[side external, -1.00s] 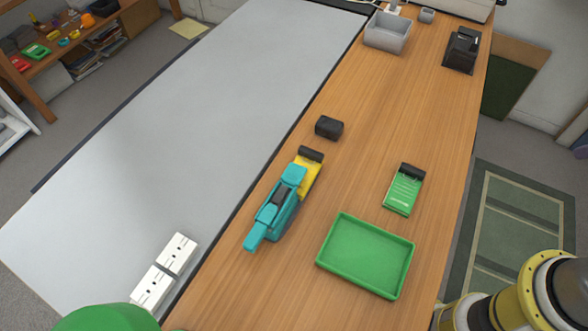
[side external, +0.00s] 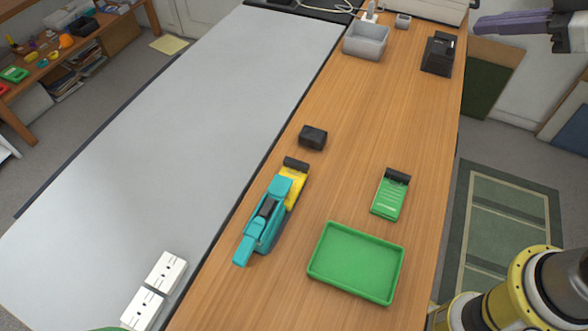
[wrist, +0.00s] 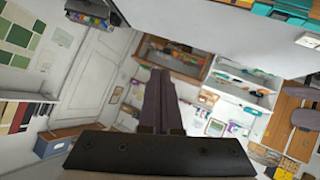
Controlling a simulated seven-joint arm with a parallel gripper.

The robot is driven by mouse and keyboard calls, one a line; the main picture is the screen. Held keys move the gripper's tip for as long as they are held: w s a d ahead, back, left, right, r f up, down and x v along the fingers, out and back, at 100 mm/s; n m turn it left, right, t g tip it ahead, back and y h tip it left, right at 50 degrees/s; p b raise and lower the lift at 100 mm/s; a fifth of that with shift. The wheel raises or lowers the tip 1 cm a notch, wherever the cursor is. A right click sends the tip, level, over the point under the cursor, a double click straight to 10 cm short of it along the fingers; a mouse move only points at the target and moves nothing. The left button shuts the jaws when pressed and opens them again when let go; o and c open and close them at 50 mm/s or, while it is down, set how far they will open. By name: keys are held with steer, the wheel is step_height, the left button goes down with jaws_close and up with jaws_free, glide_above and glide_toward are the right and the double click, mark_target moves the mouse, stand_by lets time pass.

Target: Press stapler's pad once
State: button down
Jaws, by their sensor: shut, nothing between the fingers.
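A teal and yellow tool (side external: 263,222) that looks like the stapler lies lengthwise on the wooden table in the side external view. A black end piece sits at its yellow far end. My gripper (side external: 478,25) is in the top right corner of the side external view, high and well away from the tool. Its purple-grey fingers are shut and hold nothing. In the wrist view the closed fingers (wrist: 158,75) point at the room, with shelves and a wall behind them. The tool cannot be made out for certain in the wrist view.
A green tray (side external: 355,263) and a green pad-like item with a black top (side external: 388,198) lie right of the tool. A small black block (side external: 313,138) sits beyond it. A grey bin (side external: 366,42) and a black device (side external: 438,55) stand at the far end. The table's middle is clear.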

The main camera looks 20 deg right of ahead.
steer(key=w+a+f+n+y, duration=0.1)
steer(key=w+a+f+n, duration=0.1)
steer(key=w+a, duration=0.6)
steer(key=n+g, duration=0.3)
steer(key=n, duration=0.2)
glide_above(285, 186)
step_height(285, 186, down, 23)
steer(key=shift+r, duration=0.15)
steer(key=shift+f, duration=4.4)
steer(key=shift+f, duration=0.1)
